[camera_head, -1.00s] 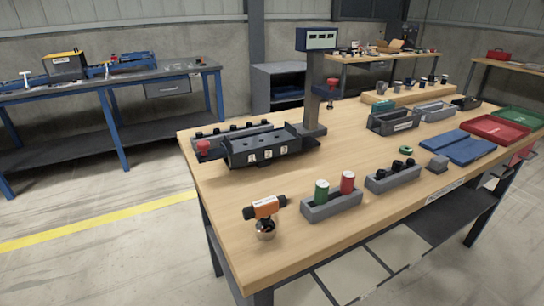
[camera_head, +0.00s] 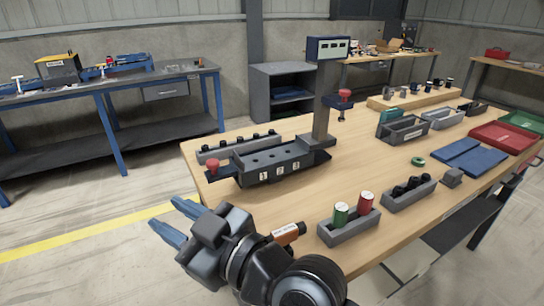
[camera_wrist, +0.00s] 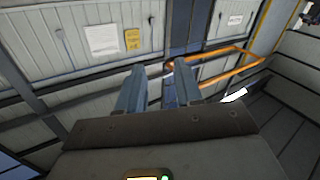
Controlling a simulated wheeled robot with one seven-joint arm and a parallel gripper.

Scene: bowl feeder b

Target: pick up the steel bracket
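I cannot pick out a steel bracket for certain in either view. A small dark grey block (camera_head: 452,178) sits near the right front edge of the workbench; I cannot tell what it is. My gripper (camera_head: 172,219) is in the lower left of the head view, beyond the bench's left front corner. Its two blue fingers are apart with nothing between them. The wrist view also shows the fingers of my gripper (camera_wrist: 160,82) spread and empty, facing a wall and an orange rail. My arm hides the near corner of the bench and most of an orange-labelled tool (camera_head: 288,234).
The workbench (camera_head: 370,140) holds a numbered dark fixture (camera_head: 270,162) with a post. A grey holder (camera_head: 348,230) has a green and a red cylinder. Blue mats (camera_head: 475,158) and a red tray (camera_head: 503,136) lie at right. The bench middle is mostly clear.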

